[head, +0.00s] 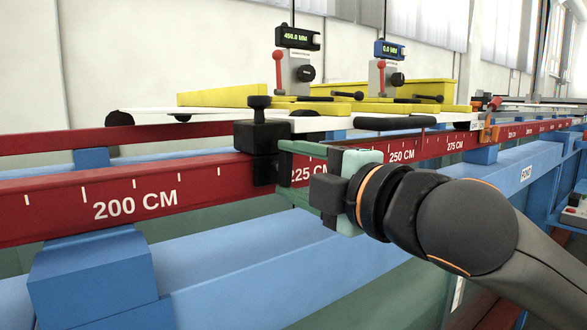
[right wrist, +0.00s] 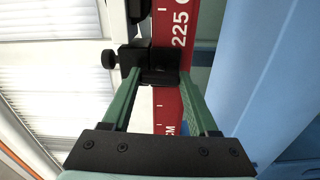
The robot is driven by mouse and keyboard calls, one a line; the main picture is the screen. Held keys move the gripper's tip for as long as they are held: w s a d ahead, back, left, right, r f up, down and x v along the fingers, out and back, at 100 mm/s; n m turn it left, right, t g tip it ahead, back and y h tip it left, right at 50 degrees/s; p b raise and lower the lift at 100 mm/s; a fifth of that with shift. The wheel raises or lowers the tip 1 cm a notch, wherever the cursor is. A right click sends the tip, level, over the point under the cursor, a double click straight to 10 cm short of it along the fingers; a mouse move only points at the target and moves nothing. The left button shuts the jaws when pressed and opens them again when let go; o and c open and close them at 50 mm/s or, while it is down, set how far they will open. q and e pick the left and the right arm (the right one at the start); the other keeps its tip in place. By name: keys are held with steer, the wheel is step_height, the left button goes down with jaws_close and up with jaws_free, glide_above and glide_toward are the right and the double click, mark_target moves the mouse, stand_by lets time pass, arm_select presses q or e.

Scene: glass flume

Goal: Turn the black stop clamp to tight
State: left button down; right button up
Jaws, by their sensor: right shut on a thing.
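The black stop clamp (head: 256,137) sits on the red scale rail, just left of the 225 CM mark. A small black knob (head: 259,102) stands upright on its top; the knob also shows at the clamp's left side in the right wrist view (right wrist: 109,59). My right gripper (head: 281,168) reaches the clamp's front face from the right, with its green fingers one above the other. In the right wrist view, the fingers are shut on a dark front part of the stop clamp (right wrist: 158,76). The fingertips partly hide that part in the head view. My left gripper is out of view.
The red rail (head: 60,208) runs across the front. Behind the clamp is a white carriage (head: 215,113) with yellow blocks and two gauges (head: 297,38) (head: 390,50). Blue beams (head: 235,275) lie below the rail. An orange piece (head: 489,134) sits farther along the rail.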

steer(key=shift+m, duration=0.7)
steer(key=o, duration=1.4)
steer(key=b+v, duration=0.2)
steer(key=v, duration=1)
steer(key=shift+s+d, duration=0.1)
steer(key=shift+s, duration=0.1)
